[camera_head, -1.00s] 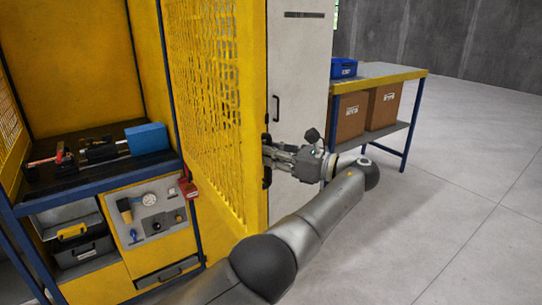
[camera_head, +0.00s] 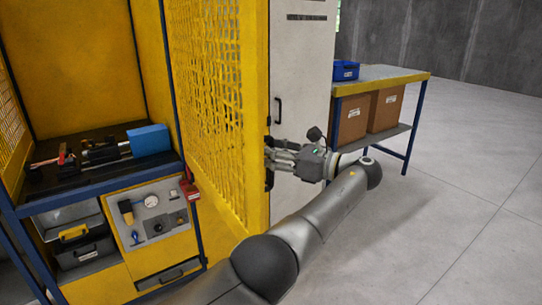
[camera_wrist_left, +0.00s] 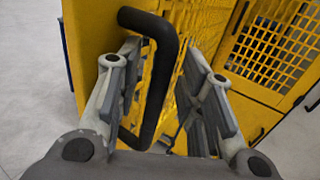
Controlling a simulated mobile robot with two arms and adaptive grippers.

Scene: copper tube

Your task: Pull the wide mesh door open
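The yellow wide mesh door (camera_head: 212,110) stands swung out from the yellow cell, at a large angle to its front. My left gripper (camera_head: 270,155) is at the door's outer edge, reaching in from the right. In the left wrist view, the black bar handle (camera_wrist_left: 158,90) runs between the two fingers of my left gripper (camera_wrist_left: 163,52). The fingers are apart. The handle lies close to the left finger, with a gap to the right finger; contact is unclear. In the head view the handle is mostly hidden by the gripper. My right gripper is not in view.
Inside the cell, a dark bench (camera_head: 60,183) carries a blue block (camera_head: 149,139) and tools. A white cabinet (camera_head: 303,80) stands behind the door. A table (camera_head: 385,76) with a blue bin (camera_head: 345,70) and cardboard boxes stands right. Floor (camera_head: 450,220) at right is free.

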